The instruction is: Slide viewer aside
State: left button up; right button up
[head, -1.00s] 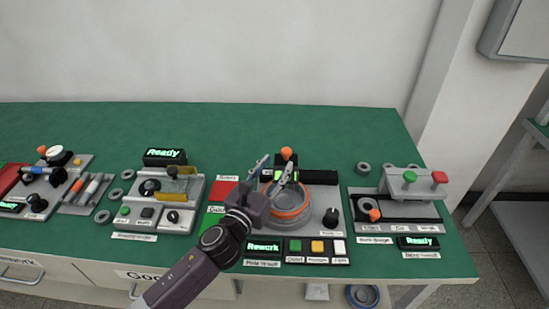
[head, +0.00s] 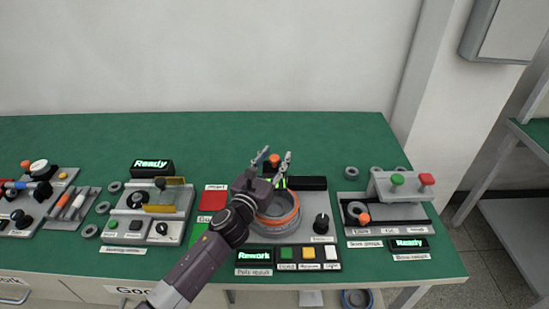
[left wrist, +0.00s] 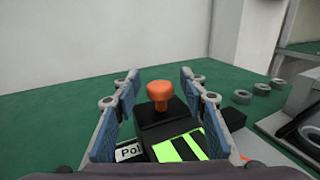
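The viewer is a black block with an orange knob (head: 274,159) on top, behind the grey ring with the orange band (head: 279,218). In the left wrist view the viewer (left wrist: 155,130) shows a bright green striped screen and a white label reading "Pol". My left gripper (head: 274,157) is open, with one finger on each side of the orange knob in the head view. In the left wrist view the knob (left wrist: 159,92) appears between the spread fingers, with gaps on both sides. The gripper partly hides the viewer in the head view. My right gripper is not in view.
A black bar (head: 308,183) extends right of the viewer. In front are a black dial (head: 321,223) and a panel with green, yellow and white buttons (head: 308,253). A grey fixture with green and red knobs (head: 400,185) stands at right. The back of the green bench is clear.

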pick_arm(q)
grip_shut()
jog(key=d+b, duration=0.1)
jog(key=d, duration=0.6)
jog(key=shift+d+b, duration=0.3)
jog(key=shift+d, duration=0.05)
jog(key=shift+o, duration=0.3)
grip_release()
